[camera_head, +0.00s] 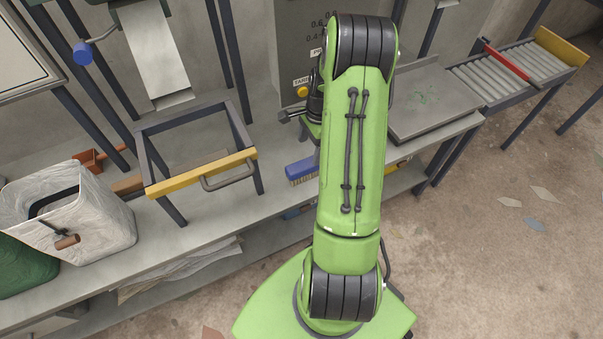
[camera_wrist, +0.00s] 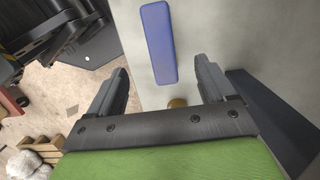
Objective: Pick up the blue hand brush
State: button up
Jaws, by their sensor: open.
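The blue hand brush (camera_head: 299,167) lies on the grey bench, left of my green arm, with tan bristles along its front side. Its right end is hidden behind my arm. In the wrist view a long blue shape, which looks like the brush (camera_wrist: 159,45), lies over a pale surface beyond and between my fingertips. My gripper (camera_wrist: 159,70) is open, its two dark fingers apart with nothing held between them. The gap to the brush is hard to judge. In the head view my gripper is mostly hidden by my arm.
A dark frame with a yellow front bar (camera_head: 202,172) stands on the bench left of the brush. A white bin (camera_head: 95,225) is further left. A grey tray (camera_head: 432,100) and roller conveyor (camera_head: 515,70) are at right. A grey panel stands behind the brush.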

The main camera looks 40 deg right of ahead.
aim_at(306, 163)
jog(key=f+b, duration=0.1)
jog(key=f, duration=0.2)
jog(key=a+f+b, duration=0.1)
jog(key=f, duration=0.3)
jog(key=f+b, duration=0.1)
jog(key=f, duration=0.2)
jog(key=shift+w+a+f+b, duration=0.2)
jog(key=shift+w+b, duration=0.15)
jog(key=shift+b, duration=0.05)
jog(key=shift+r, duration=0.15)
jog(key=shift+c, duration=0.5)
jog(key=c, duration=1.1)
notch_tip(306, 163, up, 10)
jog(key=p, duration=0.4)
jog(key=shift+r, duration=0.1)
jog(key=o, duration=0.4)
jog(key=shift+c, duration=1.2)
jog(key=shift+d, duration=0.1)
